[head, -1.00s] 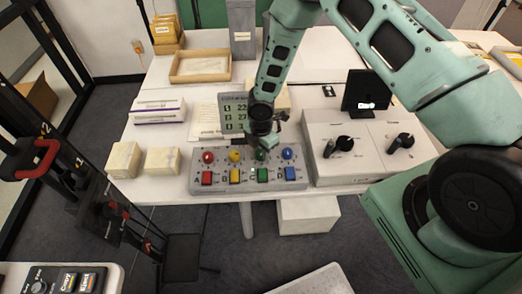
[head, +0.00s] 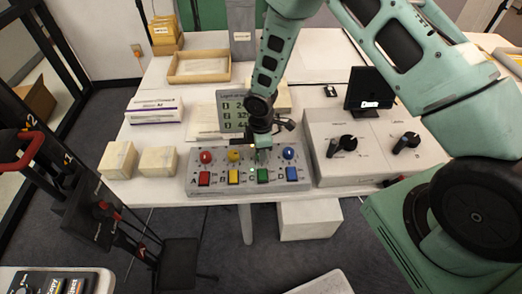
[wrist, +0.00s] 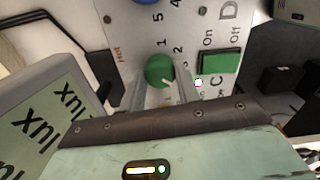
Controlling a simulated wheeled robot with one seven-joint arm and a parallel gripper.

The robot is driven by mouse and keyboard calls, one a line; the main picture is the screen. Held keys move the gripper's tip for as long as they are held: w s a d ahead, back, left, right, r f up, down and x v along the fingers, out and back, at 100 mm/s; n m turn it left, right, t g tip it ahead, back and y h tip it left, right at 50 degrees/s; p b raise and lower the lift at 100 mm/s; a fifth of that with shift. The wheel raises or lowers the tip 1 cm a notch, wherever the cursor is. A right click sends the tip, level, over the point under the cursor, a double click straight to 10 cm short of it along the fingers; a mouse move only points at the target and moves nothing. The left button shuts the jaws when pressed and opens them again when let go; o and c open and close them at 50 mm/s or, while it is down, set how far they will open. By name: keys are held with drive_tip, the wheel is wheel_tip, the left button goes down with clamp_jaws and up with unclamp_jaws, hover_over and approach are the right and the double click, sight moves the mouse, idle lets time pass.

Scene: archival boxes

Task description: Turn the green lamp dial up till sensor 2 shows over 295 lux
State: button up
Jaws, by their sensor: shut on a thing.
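The control box (head: 200,186) has a row of red, yellow, green and blue dials above matching square buttons. My gripper (head: 262,153) reaches down onto the green dial, which it mostly hides in the head view. In the wrist view my gripper (wrist: 160,84) has its fingers on either side of the green dial (wrist: 158,70), shut on it; the dial's white pointer mark shows. The sensor display (head: 232,112) stands behind the box. Its row 2 begins with 32, but my arm covers the last digits. The wrist view shows only "lux" on it (wrist: 62,118).
The green button (head: 263,175) is just in front of the dial. A grey-white box with two black knobs (head: 342,145) stands to the right. Two pale blocks (head: 118,160) are at the left. A small dark screen (head: 369,91) stands behind the knob box.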

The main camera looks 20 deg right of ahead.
idle(0.4)
drive_tip(key=o, duration=1)
drive_tip(key=shift+c, duration=0.2)
wheel_tip(320, 180, up, 18)
drive_tip(key=b, duration=0.2)
drive_tip(key=shift+f, duration=0.25)
